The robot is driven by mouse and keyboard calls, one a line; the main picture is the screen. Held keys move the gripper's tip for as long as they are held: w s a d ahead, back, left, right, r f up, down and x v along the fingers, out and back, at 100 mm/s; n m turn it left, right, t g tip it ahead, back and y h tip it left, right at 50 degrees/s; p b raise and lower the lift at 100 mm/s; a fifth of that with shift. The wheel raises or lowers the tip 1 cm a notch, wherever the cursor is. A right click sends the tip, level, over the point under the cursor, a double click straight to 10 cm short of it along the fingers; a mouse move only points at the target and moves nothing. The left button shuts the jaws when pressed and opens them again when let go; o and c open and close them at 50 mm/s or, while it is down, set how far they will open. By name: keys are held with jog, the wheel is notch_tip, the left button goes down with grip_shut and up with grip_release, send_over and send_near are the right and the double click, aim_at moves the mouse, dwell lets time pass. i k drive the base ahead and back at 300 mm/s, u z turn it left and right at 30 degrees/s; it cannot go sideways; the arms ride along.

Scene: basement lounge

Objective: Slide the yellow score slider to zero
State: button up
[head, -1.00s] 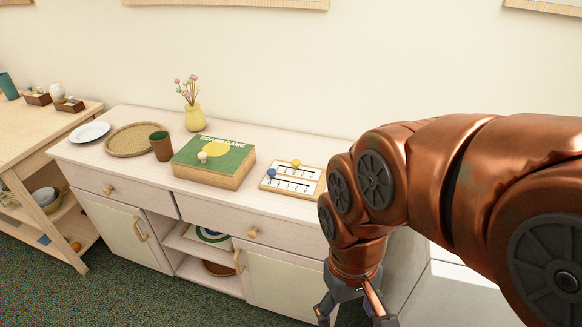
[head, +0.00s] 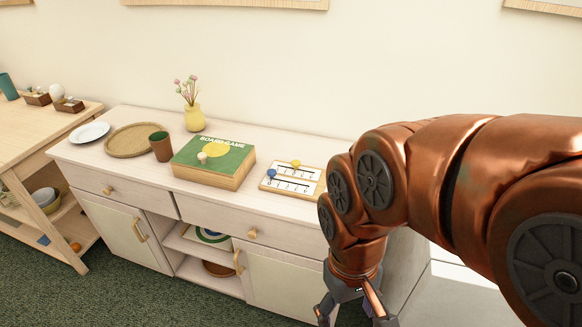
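The score board (head: 318,189) is a small wooden-framed white panel with two marked tracks, lying on top of the sideboard. The yellow score slider (head: 296,163) is on its far track, around the middle of the visible length. A blue slider (head: 272,173) is at the left end of the near track. My arm covers part of the view just right of the board. My gripper (head: 350,318) hangs low in front of the sideboard, below its top and away from the board. Its fingers are spread, and their tips are partly cut off by the bottom edge.
A green board game box (head: 228,178) with a small pale knob on it stands left of the score board. Further left are a brown cup (head: 161,147), a round woven tray (head: 122,143), a white plate (head: 89,132) and a yellow vase (head: 195,119). The sideboard top (head: 245,208) is bare in front.

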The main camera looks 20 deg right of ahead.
aim_at(296, 164)
jog(key=u, duration=0.05)
jog(key=k, duration=0.55)
jog(key=u, duration=0.5)
jog(key=i, duration=1.1)
jog(key=u, duration=0.05)
